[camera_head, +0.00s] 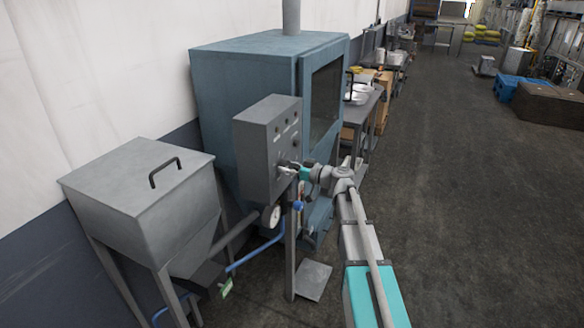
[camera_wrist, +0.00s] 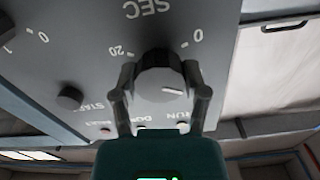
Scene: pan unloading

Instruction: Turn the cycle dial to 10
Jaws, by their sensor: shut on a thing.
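The cycle dial (camera_wrist: 155,84) is a dark grey round knob in the middle of the wrist view, which sees the panel upside down. It carries a short white mark on its lower right face. Printed "0" and "20" stand on the panel either side of it, with "SEC" above. No "10" is visible. My gripper (camera_wrist: 160,90) has one finger on each side of the knob and is shut on it. In the head view my gripper (camera_head: 288,171) is at the front of the grey control box (camera_head: 263,125), and the dial is too small to read there.
A smaller knob (camera_wrist: 70,97) by "START" and part of another dial (camera_wrist: 7,25) sit left in the wrist view. Small lamps lie near "RUN". A blue-grey cabinet (camera_head: 240,75) stands behind the box, a grey hopper (camera_head: 140,190) to its left. Open floor lies right.

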